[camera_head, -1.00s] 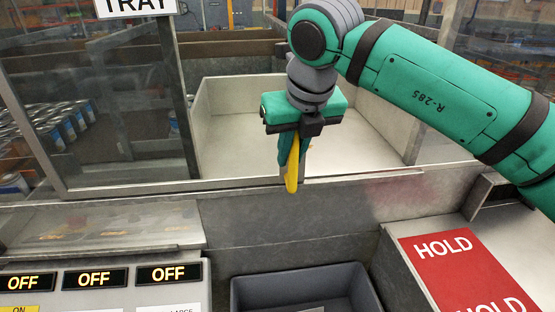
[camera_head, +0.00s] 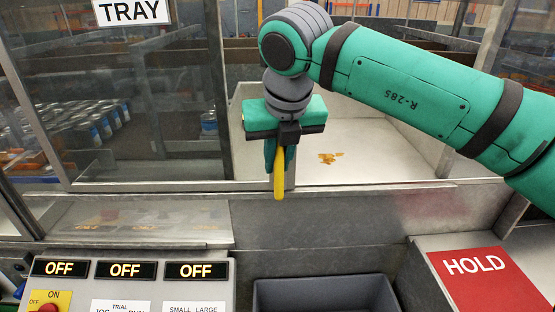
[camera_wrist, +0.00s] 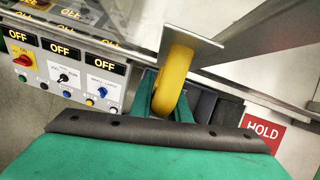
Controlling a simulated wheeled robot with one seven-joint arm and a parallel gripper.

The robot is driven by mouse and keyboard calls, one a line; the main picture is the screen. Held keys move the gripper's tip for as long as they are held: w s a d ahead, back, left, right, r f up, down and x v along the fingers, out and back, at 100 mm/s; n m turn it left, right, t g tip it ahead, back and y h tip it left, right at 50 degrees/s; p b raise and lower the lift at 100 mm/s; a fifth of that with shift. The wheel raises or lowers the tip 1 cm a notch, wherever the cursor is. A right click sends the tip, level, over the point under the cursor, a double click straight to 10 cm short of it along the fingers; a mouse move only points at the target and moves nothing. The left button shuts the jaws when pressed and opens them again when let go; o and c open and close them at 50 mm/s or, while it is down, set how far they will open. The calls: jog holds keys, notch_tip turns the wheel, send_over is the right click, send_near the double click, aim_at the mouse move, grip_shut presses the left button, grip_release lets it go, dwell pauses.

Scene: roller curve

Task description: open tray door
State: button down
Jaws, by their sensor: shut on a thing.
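My gripper (camera_head: 277,160) points down in front of the tray opening, and its green fingers are shut on a yellow handle (camera_head: 279,182). In the wrist view the yellow handle (camera_wrist: 176,72) sits between the fingers (camera_wrist: 163,105) and meets a grey metal plate (camera_wrist: 192,35). A metal-framed glass panel (camera_head: 110,187) spans the left, under the TRAY sign (camera_head: 133,11). A narrow metal upright (camera_head: 291,170) stands just behind the handle. My gripper hides part of the door edge, so I cannot tell exactly how far the door stands open.
Behind the opening is a pale metal tray (camera_head: 375,160) with small orange pieces (camera_head: 330,157). A control panel (camera_head: 140,285) with several OFF displays is at lower left. A grey bin (camera_head: 325,293) sits below, and a red HOLD plate (camera_head: 485,280) lies at lower right.

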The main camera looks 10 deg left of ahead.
jog(key=c, duration=1.7)
grip_release()
jog(key=shift+v, duration=3.8)
